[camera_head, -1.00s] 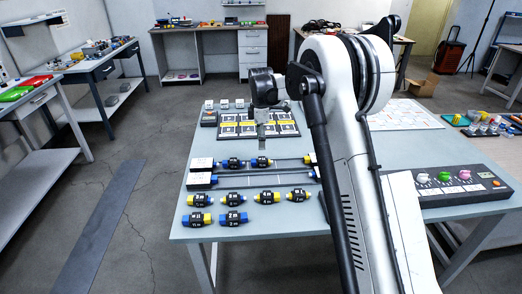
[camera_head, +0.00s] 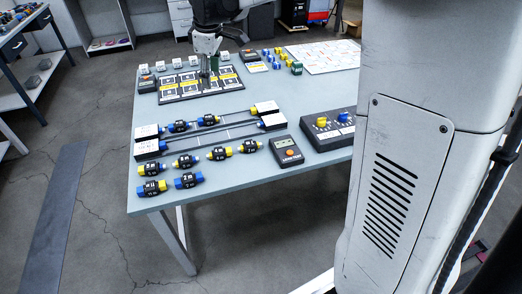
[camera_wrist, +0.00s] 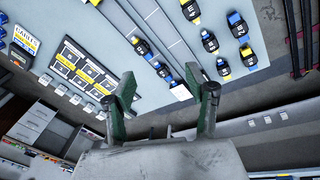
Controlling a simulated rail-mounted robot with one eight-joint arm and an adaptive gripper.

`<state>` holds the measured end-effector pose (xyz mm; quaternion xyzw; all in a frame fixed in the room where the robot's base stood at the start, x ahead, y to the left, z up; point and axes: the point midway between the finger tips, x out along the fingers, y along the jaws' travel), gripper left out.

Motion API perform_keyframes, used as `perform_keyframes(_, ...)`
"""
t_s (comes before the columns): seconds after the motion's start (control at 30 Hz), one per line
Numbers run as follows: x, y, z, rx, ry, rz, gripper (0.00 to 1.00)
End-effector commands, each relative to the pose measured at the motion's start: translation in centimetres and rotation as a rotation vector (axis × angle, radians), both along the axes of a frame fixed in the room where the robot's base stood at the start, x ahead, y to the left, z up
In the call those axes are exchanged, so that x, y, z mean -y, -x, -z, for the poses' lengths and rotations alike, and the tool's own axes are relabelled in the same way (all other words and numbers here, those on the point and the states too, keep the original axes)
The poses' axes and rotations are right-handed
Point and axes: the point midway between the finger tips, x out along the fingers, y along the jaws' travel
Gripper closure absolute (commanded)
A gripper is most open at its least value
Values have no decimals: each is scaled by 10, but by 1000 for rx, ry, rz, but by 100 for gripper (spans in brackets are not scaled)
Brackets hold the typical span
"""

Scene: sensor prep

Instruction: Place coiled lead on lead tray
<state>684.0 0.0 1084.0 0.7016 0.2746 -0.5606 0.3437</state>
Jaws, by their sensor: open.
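No part that I can surely call a coiled lead or the lead tray stands out. Several black-bodied pieces with blue or yellow ends, such as this one (camera_head: 185,161), lie in rows on the table; they also show in the wrist view (camera_wrist: 209,41). A black board with yellow-labelled panels (camera_head: 168,97) lies at the back left of the table and shows in the wrist view (camera_wrist: 66,61). My gripper (camera_head: 206,73) points down at this board in the head view; contact cannot be told. Its green fingers stand apart in the wrist view (camera_wrist: 165,92), with nothing held between them.
Long bars with white end blocks (camera_head: 146,150) lie across the table (camera_head: 240,190). Small white-topped blocks (camera_head: 161,66) line the back. A white chart (camera_head: 325,57) lies back right.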

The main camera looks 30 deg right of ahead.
Motion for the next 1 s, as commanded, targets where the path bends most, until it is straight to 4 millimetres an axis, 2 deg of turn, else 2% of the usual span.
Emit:
perform_keyframes(0.03, 0, 17, -7, 16, -8, 34, 49)
perform_keyframes(0.2, 0, 67, -23, 76, -45, 167, 49)
perform_keyframes(0.47, 0, 145, -31, 166, -115, 365, 49)
perform_keyframes(0.73, 0, 222, -18, 255, -209, 564, 49)
perform_keyframes(1.0, 0, 287, 12, 334, -314, 746, 49)
